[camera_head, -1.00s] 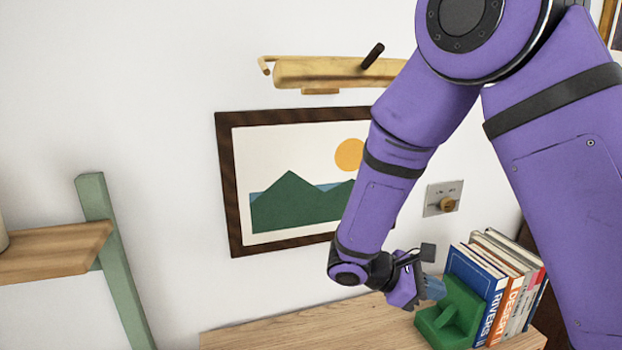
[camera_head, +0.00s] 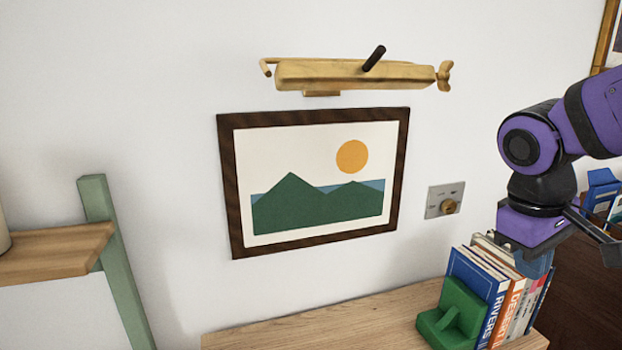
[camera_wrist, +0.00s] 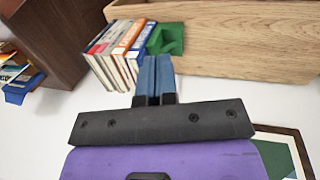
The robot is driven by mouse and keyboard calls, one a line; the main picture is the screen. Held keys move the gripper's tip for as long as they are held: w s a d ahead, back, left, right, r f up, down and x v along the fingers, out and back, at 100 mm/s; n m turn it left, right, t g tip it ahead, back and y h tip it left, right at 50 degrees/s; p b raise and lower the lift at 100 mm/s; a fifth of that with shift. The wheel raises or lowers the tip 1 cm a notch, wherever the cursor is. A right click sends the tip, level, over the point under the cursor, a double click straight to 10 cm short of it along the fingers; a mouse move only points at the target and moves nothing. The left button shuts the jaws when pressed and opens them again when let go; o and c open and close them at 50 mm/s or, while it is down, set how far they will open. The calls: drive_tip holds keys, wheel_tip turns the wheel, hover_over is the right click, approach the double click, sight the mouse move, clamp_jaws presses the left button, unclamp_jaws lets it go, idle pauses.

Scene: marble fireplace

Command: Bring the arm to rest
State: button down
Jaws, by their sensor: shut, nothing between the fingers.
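My gripper (camera_head: 538,264) hangs from my purple arm at the right of the head view, in front of or above the row of books; the exact gap is hard to tell. In the wrist view its two blue fingers (camera_wrist: 155,78) are side by side, shut with nothing between them. The arm comes in from the right edge, bent at a purple and black joint. The fingertips appear near the books and the green bookend in the wrist view, but contact cannot be told.
Books (camera_head: 495,290) and a green bookend (camera_head: 452,316) stand on a wooden shelf (camera_head: 330,325). A wall plate with a knob (camera_head: 444,200) is left of my arm.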

drive_tip(key=s+r+m+t+y, duration=0.2)
drive_tip(key=s+r+m+t, duration=0.2)
drive_tip(key=s+r, duration=0.1)
drive_tip(key=shift+s+r+t+y, duration=0.4)
drive_tip(key=shift+s, duration=0.25)
idle(0.5)
